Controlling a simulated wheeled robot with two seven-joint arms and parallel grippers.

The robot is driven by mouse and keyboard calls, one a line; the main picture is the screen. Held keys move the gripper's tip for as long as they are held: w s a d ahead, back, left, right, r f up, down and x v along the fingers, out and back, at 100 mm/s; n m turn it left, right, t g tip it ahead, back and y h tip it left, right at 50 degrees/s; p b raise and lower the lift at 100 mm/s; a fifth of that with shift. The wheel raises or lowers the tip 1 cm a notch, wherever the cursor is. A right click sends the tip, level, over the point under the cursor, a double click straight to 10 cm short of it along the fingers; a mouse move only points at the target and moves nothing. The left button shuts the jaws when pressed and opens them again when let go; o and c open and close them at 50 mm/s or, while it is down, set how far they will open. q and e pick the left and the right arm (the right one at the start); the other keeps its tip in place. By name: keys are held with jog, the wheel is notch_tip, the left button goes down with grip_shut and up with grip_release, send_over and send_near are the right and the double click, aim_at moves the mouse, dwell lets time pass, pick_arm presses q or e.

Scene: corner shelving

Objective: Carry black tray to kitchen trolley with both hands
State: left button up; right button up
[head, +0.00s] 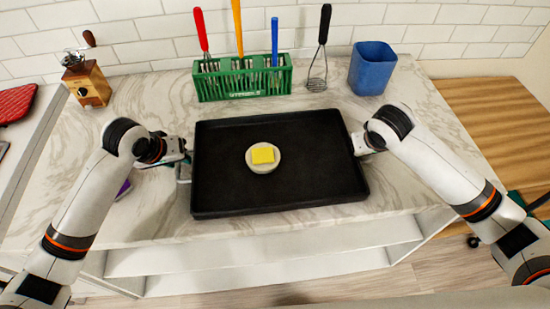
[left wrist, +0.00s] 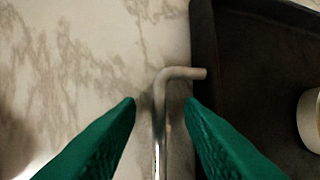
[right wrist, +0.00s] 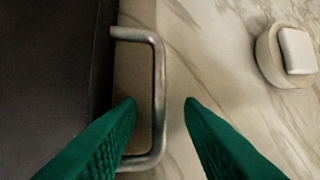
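The black tray (head: 320,185) lies on the marble counter, with a small round dish (head: 262,167) holding a yellow block on it. My left gripper (head: 184,158) is at the tray's left metal handle (head: 183,174). In the left wrist view its green fingers (left wrist: 160,105) are open, one on each side of the handle (left wrist: 162,120). My right gripper (head: 362,147) is at the right handle. In the right wrist view its fingers (right wrist: 160,103) are open with the handle bar (right wrist: 160,85) between them. The wooden-topped kitchen trolley (head: 485,110) stands to the right.
Behind the tray are a green utensil rack (head: 243,80), a whisk (head: 318,70) and a blue cup (head: 372,68). A grinder (head: 86,82) is at the back left. A purple item (head: 124,188) lies by my left arm. A round dish (right wrist: 285,55) shows right of the handle.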

pick_arm(q)
jog(key=shift+f, duration=0.1)
pick_arm(e)
jog(key=shift+f, duration=0.1)
jog(key=shift+c, duration=0.2)
pick_arm(q)
grip_shut()
pick_arm(e)
grip_shut()
pick_arm(q)
jog(key=shift+w+r, duration=0.1)
jog(key=shift+r, duration=0.1)
pick_arm(e)
jog(key=shift+w+r, duration=0.1)
jog(key=shift+r, duration=0.1)
